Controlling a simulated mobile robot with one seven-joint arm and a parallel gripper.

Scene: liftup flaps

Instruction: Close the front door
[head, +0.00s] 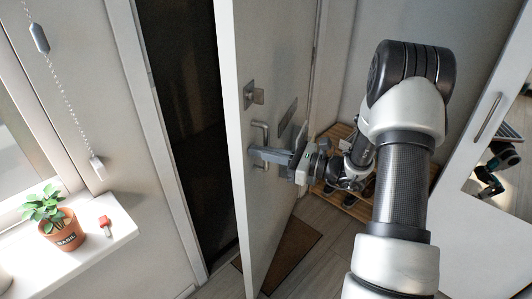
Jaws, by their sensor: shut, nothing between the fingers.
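The white front door (268,210) stands ajar in the middle of the head view, its edge facing me. The dark doorway gap (190,110) shows to its left. The door has a metal lever handle (261,130) and a square lock plate (254,95). My gripper (256,156) is shut with nothing held. Its fingers lie across the door face just below the lever, near the door's free edge. I cannot tell whether they touch the door.
A white sill (90,245) with a potted basil plant (62,228) and a small red-headed item (105,224) is at left. A wooden rack (345,200) with shoes stands behind my arm. A brown mat (290,250) lies beside the door. A white cabinet (480,170) is at right.

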